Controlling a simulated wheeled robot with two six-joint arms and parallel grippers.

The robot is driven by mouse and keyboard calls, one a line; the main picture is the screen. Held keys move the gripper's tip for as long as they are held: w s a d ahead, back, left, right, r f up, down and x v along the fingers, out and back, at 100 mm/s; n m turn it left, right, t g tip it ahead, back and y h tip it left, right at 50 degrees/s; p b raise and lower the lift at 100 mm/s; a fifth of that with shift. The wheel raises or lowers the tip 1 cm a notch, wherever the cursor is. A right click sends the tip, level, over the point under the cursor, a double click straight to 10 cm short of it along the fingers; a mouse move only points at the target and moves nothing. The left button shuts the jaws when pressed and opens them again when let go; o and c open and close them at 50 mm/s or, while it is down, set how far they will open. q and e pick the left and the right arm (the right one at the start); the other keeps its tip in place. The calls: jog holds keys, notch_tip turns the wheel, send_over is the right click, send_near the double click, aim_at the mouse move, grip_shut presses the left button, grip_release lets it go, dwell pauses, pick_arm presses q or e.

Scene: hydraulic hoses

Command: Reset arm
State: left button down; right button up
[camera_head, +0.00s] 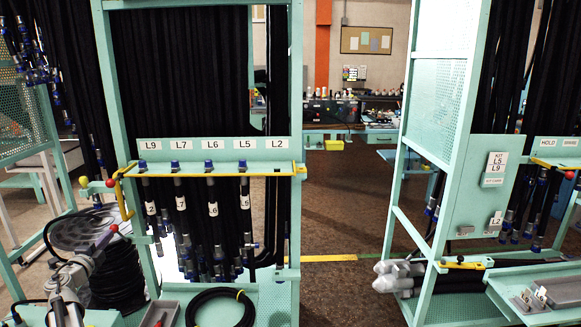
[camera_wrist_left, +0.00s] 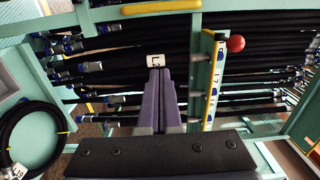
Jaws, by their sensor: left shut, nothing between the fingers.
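My left gripper (camera_head: 104,239) is at the lower left in the head view, in front of the left side of the hose rack (camera_head: 220,170). Its purple fingers also show in the left wrist view (camera_wrist_left: 159,100), pressed together with nothing between them. Black hoses with metal ends run beyond the fingertips. A white-labelled hose (camera_wrist_left: 156,61) appears just past the tips; I cannot tell whether they touch. My right gripper is not in view.
A yellow-edged rail with a red ball (camera_wrist_left: 235,43) is close to the fingers. A coiled hose (camera_head: 220,308) lies on the rack's bottom shelf. A second rack (camera_head: 430,120) stands at right, with large grey fittings (camera_head: 392,275) low on it. Open floor (camera_head: 345,210) lies between the racks.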

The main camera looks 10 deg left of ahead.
pick_arm(q)
jog(key=w+d+r+n+g+y+p, duration=0.15)
jog(key=w+d+n+y, duration=0.25)
jog(key=w+d+n, duration=0.6)
jog(key=d+f+n+g+h, duration=0.1)
jog(key=d+f+g, duration=0.25)
jog(key=d, duration=0.75)
jog(key=d+f+n+g, duration=0.15)
jog(key=d+f, duration=0.25)
jog(key=d, duration=0.6)
jog(key=s+d+f+g+h+p, duration=0.15)
jog(key=s+d+f, duration=0.25)
jog(key=d, duration=0.6)
jog(key=s+d+f+g+h, duration=0.3)
jog(key=s+d+f, duration=0.15)
jog(key=d, duration=0.65)
jog(key=s+d+f+m+g+h, duration=0.1)
jog(key=s+d+g, duration=0.5)
jog(key=s+d, duration=1)
notch_tip(320, 180, down, 3)
jog(key=shift+s+d+r+m+g+h+p, duration=0.1)
jog(key=shift+s+d+m+g+h+p, duration=0.3)
jog(key=shift+s+h, duration=0.4)
jog(key=shift+w+a, duration=0.1)
